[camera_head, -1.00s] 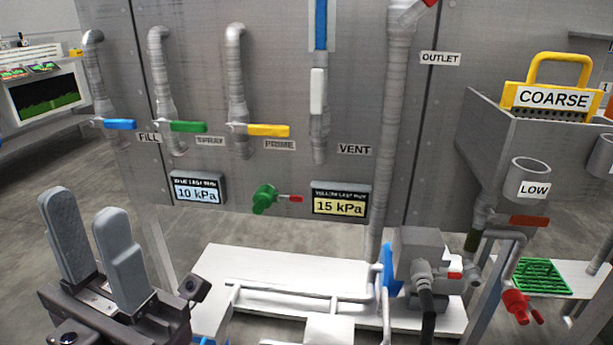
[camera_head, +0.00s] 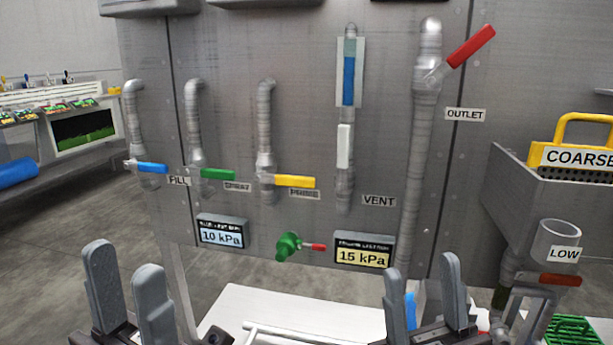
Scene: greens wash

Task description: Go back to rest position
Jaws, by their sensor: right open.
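My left gripper (camera_head: 128,295) is at the lower left of the head view. Its two grey fingers stand apart with nothing between them. My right gripper (camera_head: 424,300) is at the lower right of centre, fingers apart and empty. Both are in front of the grey panel and appear clear of its valves. On the panel are the blue FILL handle (camera_head: 152,168), the green SPRAY handle (camera_head: 217,174), the yellow PRIME handle (camera_head: 295,181), the white VENT handle (camera_head: 345,147) and the raised, tilted red OUTLET handle (camera_head: 470,47).
Two displays read 10 kPa (camera_head: 221,234) and 15 kPa (camera_head: 363,253), with a green valve (camera_head: 288,246) between them. A grey bin with a yellow COARSE screen (camera_head: 572,156) and a LOW pipe (camera_head: 556,242) stand right. A white platform (camera_head: 262,302) lies below.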

